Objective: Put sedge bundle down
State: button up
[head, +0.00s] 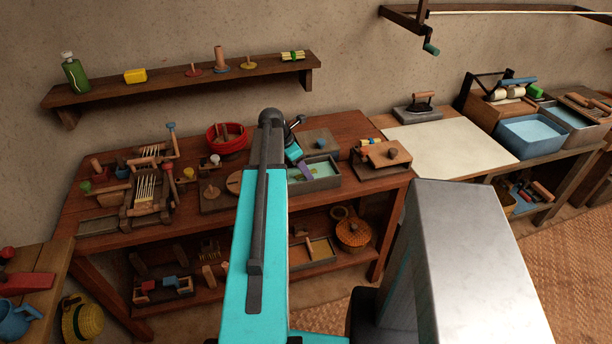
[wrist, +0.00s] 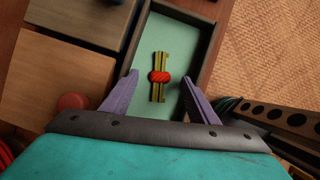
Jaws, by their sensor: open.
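The sedge bundle (wrist: 158,90), yellow-green strips with a red band around the middle, shows in the wrist view over the pale green floor of a dark-rimmed tray (wrist: 207,60). It appears to lie on that floor. My gripper (wrist: 160,76) is open, with one purple finger on each side of the bundle and a gap to both. In the head view the tray (head: 322,184) stands on the wooden bench, and my gripper (head: 303,167) reaches down over it. I cannot make out the bundle in the tray there.
Wooden boards (wrist: 42,77) lie left of the tray in the wrist view. A red bowl (head: 226,138) and a small wooden device (head: 147,195) stand on the bench at left. A wall shelf (head: 180,83) hangs behind. The pale tabletop (head: 450,150) at right is mostly clear.

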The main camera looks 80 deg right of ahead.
jog(key=shift+x, duration=0.85)
jog(key=shift+c, duration=0.4)
jog(key=c, duration=1.2)
jog(key=shift+r+b, duration=0.9)
jog(key=shift+r, duration=4.1)
